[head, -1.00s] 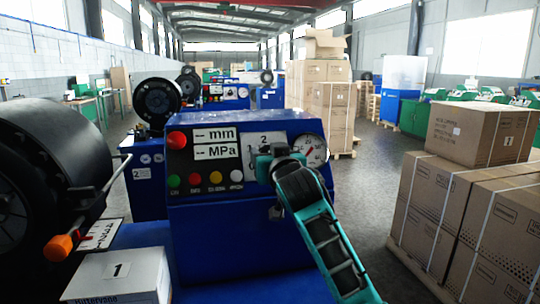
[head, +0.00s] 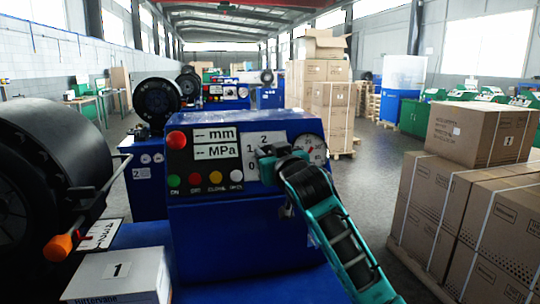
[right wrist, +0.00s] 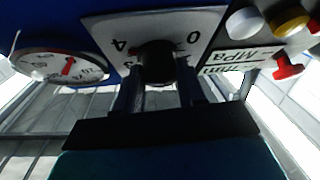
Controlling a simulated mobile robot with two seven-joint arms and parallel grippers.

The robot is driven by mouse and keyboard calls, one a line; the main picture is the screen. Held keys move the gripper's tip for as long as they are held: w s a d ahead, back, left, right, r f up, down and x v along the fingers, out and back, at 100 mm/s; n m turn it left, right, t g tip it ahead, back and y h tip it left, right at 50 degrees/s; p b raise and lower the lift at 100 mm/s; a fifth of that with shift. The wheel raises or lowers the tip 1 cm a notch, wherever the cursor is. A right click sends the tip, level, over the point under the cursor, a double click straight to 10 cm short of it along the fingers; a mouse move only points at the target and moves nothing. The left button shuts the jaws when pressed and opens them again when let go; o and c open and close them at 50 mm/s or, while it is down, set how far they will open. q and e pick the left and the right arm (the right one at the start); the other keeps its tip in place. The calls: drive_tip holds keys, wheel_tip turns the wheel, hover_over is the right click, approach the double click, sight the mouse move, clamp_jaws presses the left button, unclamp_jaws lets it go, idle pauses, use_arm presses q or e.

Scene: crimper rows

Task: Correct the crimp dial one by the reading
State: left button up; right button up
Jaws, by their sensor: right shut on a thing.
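The crimp dial is a black knob (right wrist: 156,62) on a white scale plate (head: 250,143) on the blue control panel. In the head view, 2, 1 and 0 show on the plate, and my gripper hides the knob. In the right wrist view, 4 and 0 show beside the knob. My right gripper (head: 268,155) is shut on the knob, with a finger on each side. The round gauge (head: 312,142) with a red needle sits just right of the plate, partly covered by my gripper. The mm and MPa displays (head: 216,143) show dashes. My left gripper is out of view.
A red knob (head: 176,140) and a row of coloured buttons (head: 205,179) are left of the dial. Stacked cartons (head: 470,190) stand at right.

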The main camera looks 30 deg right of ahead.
drive_tip(key=n+y, duration=0.1)
drive_tip(key=n, duration=0.1)
drive_tip(key=n+y, duration=0.2)
drive_tip(key=shift+d+n, duration=0.2)
drive_tip(key=shift+n, duration=0.2)
drive_tip(key=shift+n+g, duration=0.3)
drive_tip(key=shift+n, duration=0.1)
drive_tip(key=shift+y, duration=0.4)
drive_tip(key=o, duration=1.1)
drive_tip(key=shift+c, duration=0.2)
drive_tip(key=s+r+b, duration=0.1)
drive_tip(key=s, duration=1.2)
drive_tip(key=shift+d+b, duration=0.25)
drive_tip(key=shift+b, duration=0.1)
